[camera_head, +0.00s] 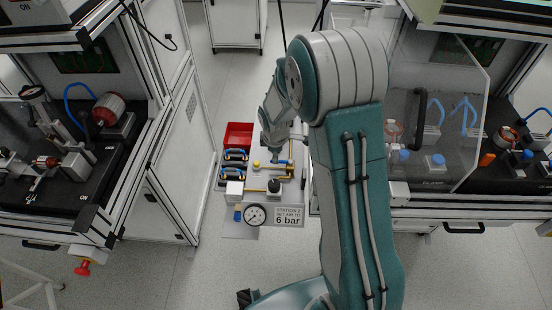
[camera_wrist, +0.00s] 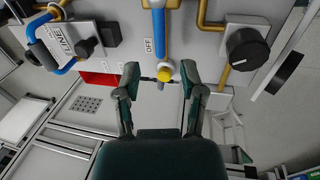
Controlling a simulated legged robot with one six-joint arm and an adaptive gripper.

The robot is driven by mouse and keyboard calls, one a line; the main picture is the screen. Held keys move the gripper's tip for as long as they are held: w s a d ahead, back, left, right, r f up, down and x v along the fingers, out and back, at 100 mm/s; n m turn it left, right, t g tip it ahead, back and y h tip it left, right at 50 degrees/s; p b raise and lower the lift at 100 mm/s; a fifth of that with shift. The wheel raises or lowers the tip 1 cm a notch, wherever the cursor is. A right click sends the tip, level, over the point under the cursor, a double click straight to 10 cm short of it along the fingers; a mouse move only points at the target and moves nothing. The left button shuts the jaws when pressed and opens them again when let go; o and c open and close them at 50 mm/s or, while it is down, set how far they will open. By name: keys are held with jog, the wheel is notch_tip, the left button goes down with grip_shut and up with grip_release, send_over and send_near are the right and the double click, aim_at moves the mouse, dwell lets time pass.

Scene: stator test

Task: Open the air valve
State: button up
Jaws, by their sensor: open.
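The air valve shows in the wrist view as a blue lever (camera_wrist: 158,32) beside an OFF label, with a yellow knob (camera_wrist: 165,72) at its near end. In the head view the same yellow knob (camera_head: 256,164) and blue lever (camera_head: 272,162) lie on the small grey station panel (camera_head: 225,205). My gripper (camera_wrist: 161,72) is open, its two fingertips on either side of the yellow knob. I cannot tell whether either finger touches it. In the head view my gripper is small and partly hidden by my arm.
A black knob (camera_wrist: 246,48) on brass pipe is right of the lever. Blue-handled fittings (camera_wrist: 47,40) are at left. A gauge (camera_head: 256,215) and a 6 bar sign (camera_head: 289,215) are on the panel front. A red bin (camera_head: 238,134) is behind. Workbenches flank both sides.

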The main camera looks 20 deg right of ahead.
aim_at(281, 162)
jog(key=f, duration=0.4)
jog(key=shift+w+d+f, duration=0.1)
jog(key=shift+w+d, duration=0.2)
jog(key=shift+w, duration=0.05)
jog(key=shift+a, duration=0.1)
grip_shut()
